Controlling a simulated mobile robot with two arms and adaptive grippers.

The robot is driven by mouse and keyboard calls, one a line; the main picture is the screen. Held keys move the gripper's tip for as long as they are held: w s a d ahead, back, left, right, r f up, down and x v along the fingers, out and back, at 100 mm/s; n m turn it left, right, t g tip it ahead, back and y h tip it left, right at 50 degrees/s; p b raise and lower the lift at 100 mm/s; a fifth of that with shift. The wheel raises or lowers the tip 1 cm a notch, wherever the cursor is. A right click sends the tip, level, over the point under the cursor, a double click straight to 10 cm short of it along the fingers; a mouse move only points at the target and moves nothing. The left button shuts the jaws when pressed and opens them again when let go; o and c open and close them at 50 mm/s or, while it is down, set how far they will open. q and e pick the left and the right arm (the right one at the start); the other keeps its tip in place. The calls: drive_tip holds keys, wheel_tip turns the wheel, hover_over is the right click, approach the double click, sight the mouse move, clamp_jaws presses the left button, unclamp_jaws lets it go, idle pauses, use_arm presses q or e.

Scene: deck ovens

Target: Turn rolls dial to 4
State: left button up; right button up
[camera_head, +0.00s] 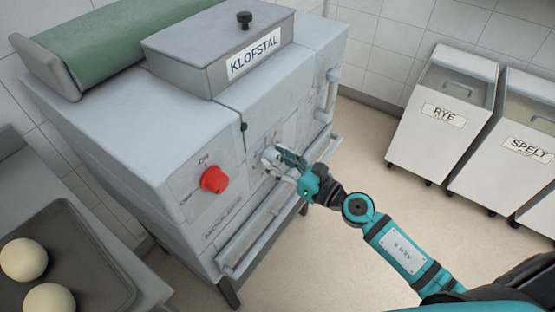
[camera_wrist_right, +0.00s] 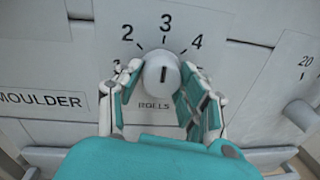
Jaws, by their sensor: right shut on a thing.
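The rolls dial (camera_wrist_right: 162,72) is a round pale knob on the moulder's grey front, above the label "ROLLS". In the right wrist view its dark pointer line stands upright, toward the 3. The marks 2, 3 and 4 (camera_wrist_right: 196,41) show around it. My right gripper (camera_wrist_right: 160,88) has its fingers on both sides of the dial and is shut on it. In the head view my right gripper (camera_head: 285,163) is at the machine's front, right of the red switch, and largely hides the dial. My left gripper is not in view.
A red rotary switch (camera_head: 214,179) sits left of my right gripper. A rail (camera_head: 275,205) runs along the machine's lower front. Another knob (camera_wrist_right: 301,114) is right of the dial. Rye (camera_head: 443,125) and spelt (camera_head: 510,140) bins stand right, with clear floor between.

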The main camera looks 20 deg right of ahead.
drive_tip(key=shift+r+m+p, duration=0.15)
drive_tip(key=shift+m+p, duration=0.15)
drive_tip(key=shift+p, duration=0.1)
drive_tip(key=m+p, duration=0.2)
drive_tip(key=shift+r+m, duration=0.1)
drive_tip(key=shift+m, duration=0.3)
drive_tip(key=m+p, duration=0.2)
drive_tip(key=m, duration=0.1)
drive_tip(key=shift+w+m+g+p, duration=0.1)
drive_tip(key=shift+m+g+p, duration=0.3)
drive_tip(key=shift+m+p, duration=0.4)
drive_tip(key=shift+m, duration=0.3)
drive_tip(key=o, duration=1.2)
drive_tip(key=shift+f, duration=0.2)
